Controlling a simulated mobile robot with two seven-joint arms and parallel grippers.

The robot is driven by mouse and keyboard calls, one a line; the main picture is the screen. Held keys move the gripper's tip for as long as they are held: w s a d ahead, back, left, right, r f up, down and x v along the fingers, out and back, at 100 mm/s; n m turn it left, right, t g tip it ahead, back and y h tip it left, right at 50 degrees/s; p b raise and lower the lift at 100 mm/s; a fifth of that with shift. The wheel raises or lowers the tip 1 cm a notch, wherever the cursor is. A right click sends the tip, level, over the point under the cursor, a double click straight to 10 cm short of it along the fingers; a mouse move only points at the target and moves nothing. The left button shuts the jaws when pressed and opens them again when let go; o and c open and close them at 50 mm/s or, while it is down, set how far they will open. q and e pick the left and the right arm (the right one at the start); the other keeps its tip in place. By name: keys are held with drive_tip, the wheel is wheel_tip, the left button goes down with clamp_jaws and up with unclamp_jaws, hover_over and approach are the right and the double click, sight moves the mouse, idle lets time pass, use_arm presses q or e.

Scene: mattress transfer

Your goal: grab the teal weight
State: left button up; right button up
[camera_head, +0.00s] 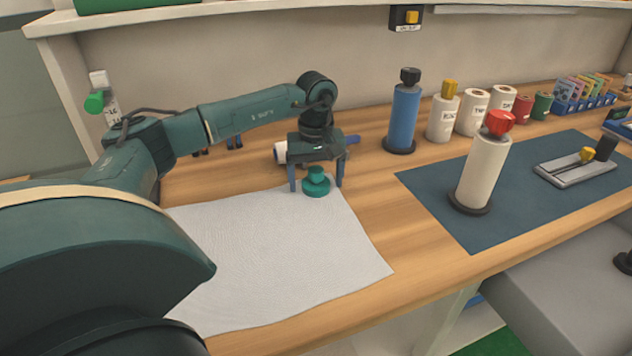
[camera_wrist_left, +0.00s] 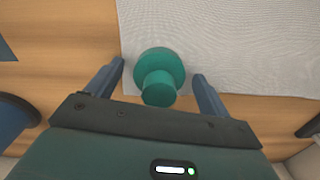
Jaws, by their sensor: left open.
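The teal weight (camera_head: 316,186) is a round disc with a knob on top. It sits at the far right corner of the white cloth (camera_head: 275,260) on the wooden bench. My left gripper (camera_head: 317,187) is open above it, pointing down, with one finger on each side of the weight. In the left wrist view the weight (camera_wrist_left: 160,72) lies between the two fingertips (camera_wrist_left: 158,72), with a visible gap on each side. The fingers do not appear to touch it. My right gripper is not in view.
A blue bottle (camera_head: 402,115) stands to the right at the back. A white bottle with a red cap (camera_head: 483,165) stands on the dark blue mat (camera_head: 430,190). A white roll (camera_head: 281,152) lies behind my left gripper. Several canisters line the back wall.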

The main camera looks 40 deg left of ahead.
use_arm(q)
drive_tip(key=shift+c, duration=0.2)
drive_tip(key=c, duration=1.3)
drive_tip(key=shift+c, duration=0.3)
drive_tip(key=shift+r, duration=0.15)
